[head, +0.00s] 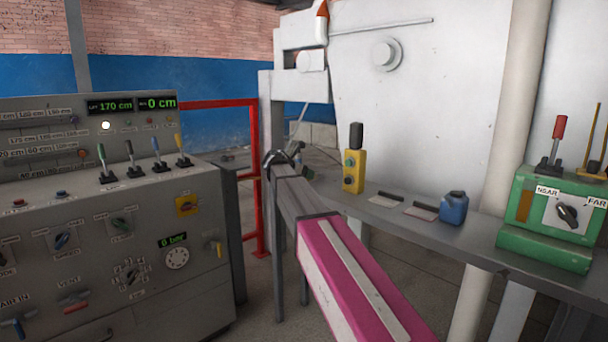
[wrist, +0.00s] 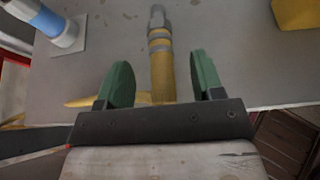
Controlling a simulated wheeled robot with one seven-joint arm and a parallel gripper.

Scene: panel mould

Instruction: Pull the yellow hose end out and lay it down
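The yellow hose end (wrist: 162,78) shows in the wrist view, with grey bands and a grey tip pointing to the top of the picture. It lies between the two green fingers of my gripper (wrist: 160,62), with a visible gap on each side. My gripper is open and neither finger appears to touch the hose. Another yellow piece sticks out to the left behind the left finger; whether it joins the hose is hidden. In the head view my arm reaches away to the grey bench (head: 410,224), and the hose end cannot be made out clearly.
A blue and white cylinder (wrist: 55,22) stands at upper left in the wrist view; a yellow object (wrist: 297,14) is at upper right. In the head view, a yellow button box (head: 354,171), blue can (head: 454,208) and green control box (head: 545,250) stand on the bench. A control console (head: 100,245) is left.

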